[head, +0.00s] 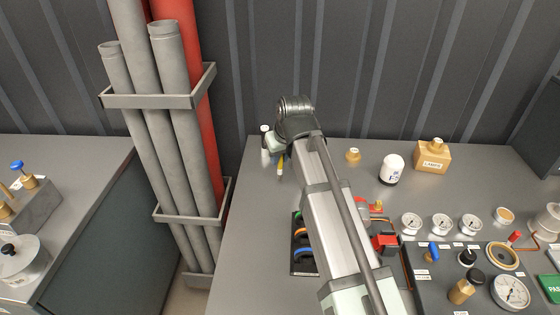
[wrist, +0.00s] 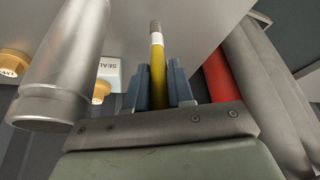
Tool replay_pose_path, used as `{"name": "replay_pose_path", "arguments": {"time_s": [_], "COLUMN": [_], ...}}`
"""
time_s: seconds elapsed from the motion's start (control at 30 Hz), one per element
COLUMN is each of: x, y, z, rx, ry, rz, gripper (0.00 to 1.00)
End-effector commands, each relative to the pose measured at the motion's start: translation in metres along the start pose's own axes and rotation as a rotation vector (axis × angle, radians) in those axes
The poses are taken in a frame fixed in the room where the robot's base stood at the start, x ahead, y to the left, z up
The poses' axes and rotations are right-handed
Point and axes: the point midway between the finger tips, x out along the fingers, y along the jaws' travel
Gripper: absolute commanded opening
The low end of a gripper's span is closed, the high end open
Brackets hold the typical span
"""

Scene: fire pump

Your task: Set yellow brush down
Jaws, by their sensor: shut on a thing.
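My gripper (head: 280,155) is shut on the yellow brush, near the back left of the grey bench (head: 240,215). In the wrist view, the yellow brush (wrist: 157,75) stands between the two blue-grey fingers of my gripper (wrist: 159,83). It has a pale band and a dark end that points away from the palm. In the head view only a short part of the yellow brush (head: 281,163) shows below the gripper; my arm hides the rest. I cannot tell whether its end touches the bench.
A white bottle (head: 265,144) stands just left of my gripper. Grey pipes (head: 160,130) and a red pipe (head: 177,20) rise beyond the bench's left edge. Bench items include a white canister (head: 392,172) and a tan box (head: 433,157). A silver cylinder (wrist: 65,60) is close in the wrist view.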

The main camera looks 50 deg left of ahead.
Motion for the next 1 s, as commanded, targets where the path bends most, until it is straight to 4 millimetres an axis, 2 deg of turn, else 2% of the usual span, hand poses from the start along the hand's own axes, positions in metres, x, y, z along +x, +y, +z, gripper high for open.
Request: {"name": "replay_pose_path", "arguments": {"time_s": [0.17,0.57,0.6,0.83,1.0], "x": [0.017,0.020,0.020,0.020,0.020], "y": [0.000,0.000,0.000,0.000,0.000], "z": [0.008,0.009,0.009,0.008,0.009], "rx": [0.000,0.000,0.000,0.000,0.000], "ry": [-0.001,0.000,0.000,0.000,0.000], "rz": [0.000,0.000,0.000,0.000,0.000], "gripper": [0.00,0.00,0.24,0.47,0.48]}}
